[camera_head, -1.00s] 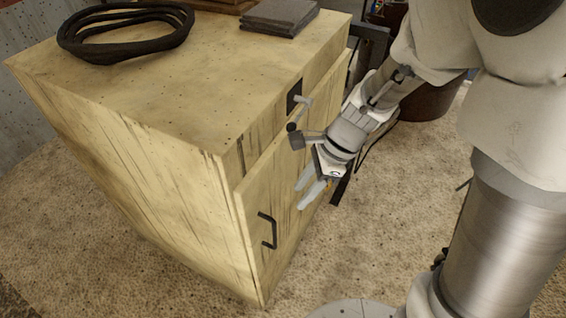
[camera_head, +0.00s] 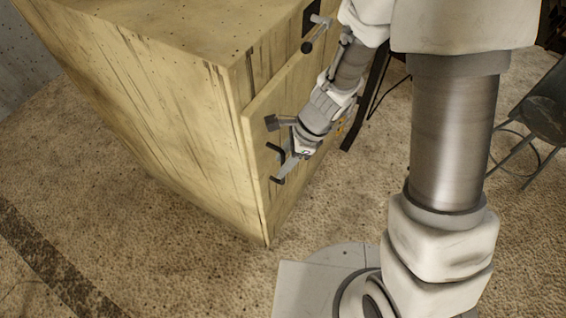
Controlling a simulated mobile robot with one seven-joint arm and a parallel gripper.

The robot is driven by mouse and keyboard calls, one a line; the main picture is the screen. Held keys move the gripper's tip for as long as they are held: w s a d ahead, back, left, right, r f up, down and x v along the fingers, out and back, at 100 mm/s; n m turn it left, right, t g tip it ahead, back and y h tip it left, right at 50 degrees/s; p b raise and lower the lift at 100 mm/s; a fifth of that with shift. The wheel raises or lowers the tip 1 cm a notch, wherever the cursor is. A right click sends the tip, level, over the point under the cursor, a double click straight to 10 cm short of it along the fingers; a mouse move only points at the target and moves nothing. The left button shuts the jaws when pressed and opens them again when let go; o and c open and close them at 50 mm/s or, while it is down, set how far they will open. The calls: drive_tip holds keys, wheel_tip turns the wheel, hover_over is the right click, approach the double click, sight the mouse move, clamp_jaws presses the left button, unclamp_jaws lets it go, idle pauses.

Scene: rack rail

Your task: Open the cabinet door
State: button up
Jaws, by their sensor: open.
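The wooden cabinet (camera_head: 180,110) stands at the left of the head view, its front facing right. A latch-like grey knob (camera_head: 315,30) on a black plate is higher on the cabinet front.
A stool (camera_head: 545,118) stands at the right edge. A black post (camera_head: 368,100) is behind my arm. The speckled floor (camera_head: 130,240) is clear left of and before the cabinet. A dark strip (camera_head: 50,262) crosses the floor at lower left.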

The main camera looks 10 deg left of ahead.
drive_tip(key=shift+a+f, duration=0.1)
drive_tip(key=shift+c, duration=0.3)
clamp_jaws()
idle(1.2)
